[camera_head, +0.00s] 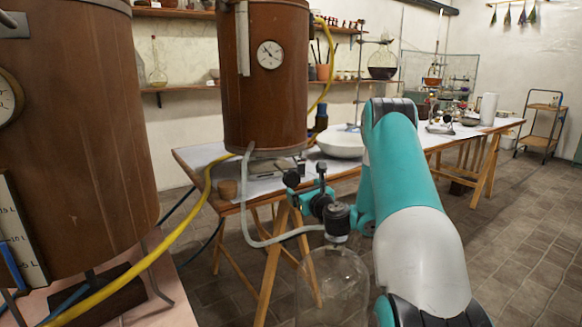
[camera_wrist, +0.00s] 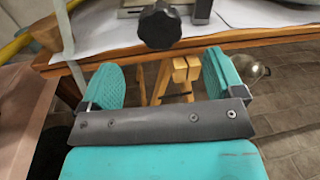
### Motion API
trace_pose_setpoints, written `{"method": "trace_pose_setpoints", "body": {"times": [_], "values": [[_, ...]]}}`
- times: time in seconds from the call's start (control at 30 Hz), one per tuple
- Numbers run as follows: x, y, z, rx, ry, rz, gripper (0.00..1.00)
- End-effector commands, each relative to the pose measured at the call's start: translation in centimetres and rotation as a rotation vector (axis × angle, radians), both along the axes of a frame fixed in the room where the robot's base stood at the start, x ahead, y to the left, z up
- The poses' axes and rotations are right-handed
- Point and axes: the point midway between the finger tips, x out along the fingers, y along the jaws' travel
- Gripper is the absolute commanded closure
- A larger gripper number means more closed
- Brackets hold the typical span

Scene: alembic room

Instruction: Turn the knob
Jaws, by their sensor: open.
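A black lobed knob (camera_wrist: 160,25) shows at the top middle of the wrist view. My gripper (camera_wrist: 165,78) is open, with its two teal fingers spread wide and nothing between them. The knob lies ahead of the gap between the fingers, roughly centred and apart from them. In the head view my gripper (camera_head: 308,194) points left, beside the near edge of the table. A small dark round part (camera_head: 291,178) just left of it looks like the same knob. What the knob is mounted on is mostly hidden.
A brown boiler with a gauge (camera_head: 268,100) stands above the table (camera_head: 265,192). A larger brown tank (camera_head: 75,130) fills the left. Yellow (camera_head: 165,245) and grey (camera_head: 248,215) hoses hang nearby. A glass flask (camera_head: 332,285) is below my wrist. Tiled floor at right is clear.

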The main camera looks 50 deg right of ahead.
Motion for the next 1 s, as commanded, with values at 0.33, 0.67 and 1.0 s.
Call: {"method": "trace_pose_setpoints", "body": {"times": [0.33, 0.67, 1.0], "values": [[2.4, -1.3, 0.9, 0.002, 0.000, 0.000, 0.12], [3.5, -1.6, 0.8, 0.002, 0.000, 0.000, 0.12], [6.9, -2.9, 0.2, -0.004, -0.002, 0.003, 0.12]]}}
